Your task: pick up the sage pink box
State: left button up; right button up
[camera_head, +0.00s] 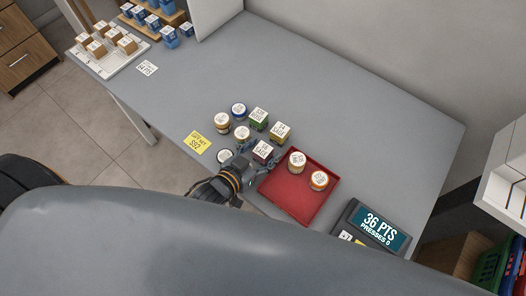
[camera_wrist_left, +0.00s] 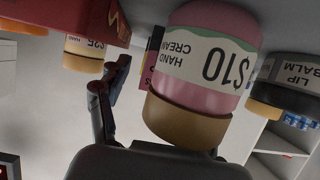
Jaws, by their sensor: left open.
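The sage pink box (camera_head: 264,155) is a small dark-pink cube with a white label on top, on the grey counter just left of the red tray. My left gripper (camera_head: 243,161) is open beside it, on its left side, with no visible hold on it. In the left wrist view a pink strip that looks like the box (camera_wrist_left: 147,72) shows beyond one finger (camera_wrist_left: 110,95), mostly hidden behind a pink hand cream jar (camera_wrist_left: 198,75). That jar fills the middle of the view, close to the gripper. My right gripper is not in view.
A red tray (camera_head: 293,205) with two jars stands right of the box. A green box (camera_head: 258,122), a yellowish box (camera_head: 280,136) and several jars stand close behind. A white-topped jar (camera_head: 225,156) is left of the gripper. A points display (camera_head: 378,226) stands at the front right.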

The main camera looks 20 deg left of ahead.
pick_arm(q)
jog(key=c, duration=1.2)
jog(key=shift+c, duration=0.4)
jog(key=shift+r, duration=0.1)
